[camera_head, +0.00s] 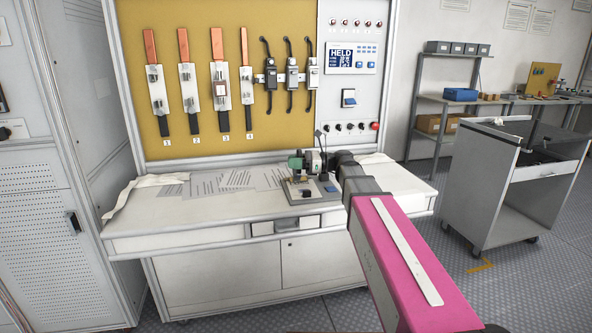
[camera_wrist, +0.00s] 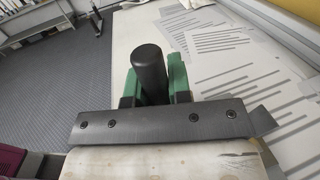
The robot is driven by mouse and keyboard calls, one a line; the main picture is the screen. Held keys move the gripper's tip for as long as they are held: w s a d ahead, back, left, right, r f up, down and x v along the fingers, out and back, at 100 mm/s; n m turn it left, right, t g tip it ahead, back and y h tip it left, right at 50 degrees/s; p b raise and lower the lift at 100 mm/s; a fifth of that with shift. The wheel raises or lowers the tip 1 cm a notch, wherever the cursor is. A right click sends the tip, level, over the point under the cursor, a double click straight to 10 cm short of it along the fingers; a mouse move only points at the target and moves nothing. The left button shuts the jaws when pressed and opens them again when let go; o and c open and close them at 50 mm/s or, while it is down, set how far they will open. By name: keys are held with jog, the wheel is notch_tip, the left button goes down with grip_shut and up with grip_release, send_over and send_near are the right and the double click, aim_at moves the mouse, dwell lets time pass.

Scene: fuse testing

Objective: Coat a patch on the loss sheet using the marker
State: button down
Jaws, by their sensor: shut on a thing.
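My gripper (camera_wrist: 154,84) shows in the wrist view with green fingers closed around a thick black cylinder, which looks like the marker (camera_wrist: 150,62). The marker's far end is hidden. In the head view my gripper (camera_head: 311,163) is above the right part of the bench, by a small grey fixture (camera_head: 306,193). Pale sheets with grey lines lie flat on the bench, left of my gripper in the head view (camera_head: 237,181) and to the right in the wrist view (camera_wrist: 238,78). I cannot tell which is the loss sheet. No contact between marker and sheet is visible.
The white bench (camera_head: 210,213) has a cloth (camera_head: 160,180) at its left end. A yellow board (camera_head: 265,120) with several fuses stands behind, beside a control panel (camera_head: 352,25). A grey cart (camera_head: 500,185) stands at the right, with open floor between.

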notch_tip(320, 180, up, 2)
dwell(0.7)
